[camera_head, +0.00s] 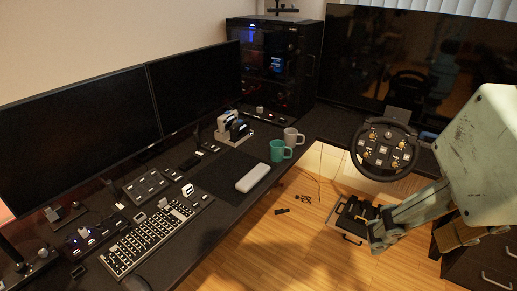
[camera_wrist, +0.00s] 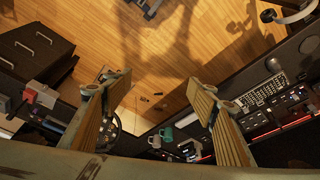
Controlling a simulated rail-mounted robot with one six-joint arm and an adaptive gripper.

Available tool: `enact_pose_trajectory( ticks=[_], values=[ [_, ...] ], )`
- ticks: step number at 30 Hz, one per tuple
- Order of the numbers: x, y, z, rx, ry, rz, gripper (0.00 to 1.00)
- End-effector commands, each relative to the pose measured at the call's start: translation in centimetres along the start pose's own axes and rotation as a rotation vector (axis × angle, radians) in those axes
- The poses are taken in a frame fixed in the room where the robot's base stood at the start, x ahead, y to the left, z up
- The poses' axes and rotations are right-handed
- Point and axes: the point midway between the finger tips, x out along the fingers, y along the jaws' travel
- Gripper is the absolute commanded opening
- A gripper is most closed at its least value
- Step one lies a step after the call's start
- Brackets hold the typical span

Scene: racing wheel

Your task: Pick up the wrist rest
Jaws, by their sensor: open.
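The wrist rest appears to be the pale, rounded oblong block (camera_head: 253,177) lying flat on the dark desk mat in the head view.
A teal mug (camera_head: 277,150) and a grey mug (camera_head: 292,138) stand behind the block. A keyboard (camera_head: 145,240) lies left of it, with monitors (camera_head: 195,85) behind. A racing wheel (camera_head: 384,149) stands near my arm. Open wooden floor (camera_head: 265,240) lies before the desk.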

Motion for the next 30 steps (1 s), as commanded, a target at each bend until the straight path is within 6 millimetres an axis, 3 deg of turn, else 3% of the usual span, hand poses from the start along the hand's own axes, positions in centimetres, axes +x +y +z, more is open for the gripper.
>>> enact_pose_trajectory(
  ticks=[11, 17, 23, 30],
  values=[
    [0.0, 0.0, -0.2, 0.001, -0.001, 0.000, 0.53],
    [-0.2, -0.1, -1.4, 0.009, -0.006, -0.002, 0.53],
    [-0.4, -0.4, -4.0, 0.029, -0.020, -0.005, 0.53],
    [-0.5, -1.0, -8.5, 0.063, -0.040, -0.008, 0.53]
  ],
)
